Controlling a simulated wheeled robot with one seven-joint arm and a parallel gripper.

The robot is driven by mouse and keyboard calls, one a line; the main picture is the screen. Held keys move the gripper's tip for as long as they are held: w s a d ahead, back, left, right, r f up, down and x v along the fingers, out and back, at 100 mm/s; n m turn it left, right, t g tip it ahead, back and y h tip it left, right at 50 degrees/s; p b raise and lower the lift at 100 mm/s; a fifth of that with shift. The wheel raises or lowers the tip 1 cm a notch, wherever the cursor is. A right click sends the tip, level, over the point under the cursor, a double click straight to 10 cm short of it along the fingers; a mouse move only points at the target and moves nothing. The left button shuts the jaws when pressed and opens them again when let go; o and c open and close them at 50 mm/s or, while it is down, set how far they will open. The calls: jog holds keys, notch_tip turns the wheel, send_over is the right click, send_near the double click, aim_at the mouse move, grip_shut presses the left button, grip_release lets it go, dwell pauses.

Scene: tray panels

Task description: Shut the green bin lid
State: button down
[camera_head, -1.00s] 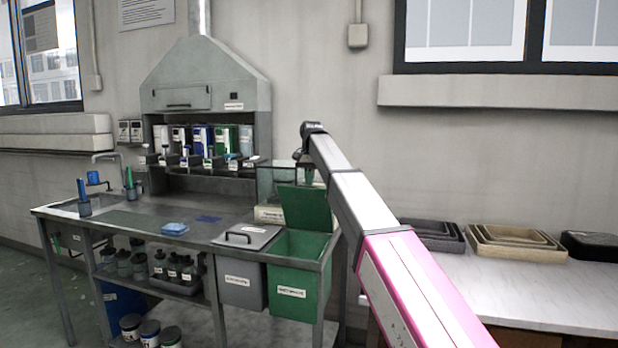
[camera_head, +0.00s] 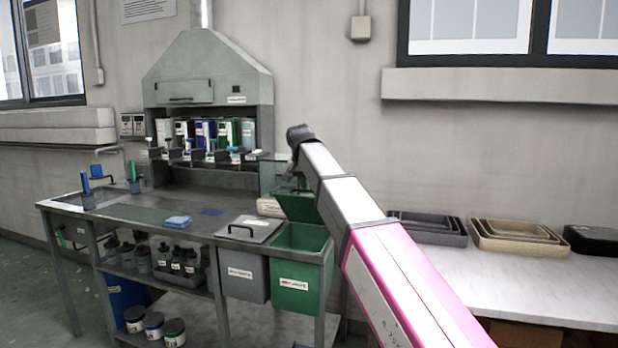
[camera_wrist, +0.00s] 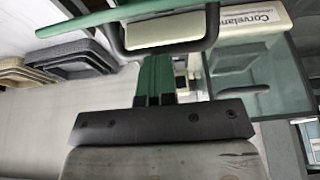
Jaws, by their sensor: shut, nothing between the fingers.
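The green bin (camera_head: 300,285) hangs at the right end of the workbench with its mouth open. Its green lid (camera_head: 297,207) is raised at the back of the bin, tilted. My gripper (camera_wrist: 153,62) is shut and empty, its narrow green fingers together in the wrist view. A green edge (camera_wrist: 75,25), which looks like the lid's, and a dark loop handle cross just beyond the fingertips there. I cannot tell whether the fingers touch them. In the head view my wrist is above and behind the lid, and the fingers are hard to make out.
A grey bin (camera_head: 243,275) with its lid (camera_head: 250,229) shut stands left of the green one. A glass-sided device (camera_wrist: 245,80) stands behind the lid. Nested trays (camera_head: 515,236) lie on the white table (camera_head: 560,290) at right.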

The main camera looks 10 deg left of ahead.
aim_at(301, 200)
jog(key=s+f, duration=0.1)
jog(key=s, duration=0.1)
jog(key=s+f+t, duration=0.1)
jog(key=s+f, duration=0.1)
jog(key=s+f+t, duration=0.1)
jog(key=s, duration=0.1)
jog(key=shift+a+f, duration=0.25)
jog(key=shift+f, duration=0.05)
jog(key=shift+s+a+f+t+h, duration=0.15)
jog(key=shift+s+f+t, duration=0.6)
jog(key=shift+f, duration=0.75)
jog(key=shift+s+a+f+t+h, duration=0.1)
jog(key=shift+s+a+f+t, duration=0.1)
jog(key=shift+s+f+t, duration=0.9)
jog(key=shift+s+a+f+t+h, duration=0.2)
jog(key=shift+s+f, duration=0.3)
jog(key=shift+f, duration=1.35)
jog(key=shift+d, duration=0.1)
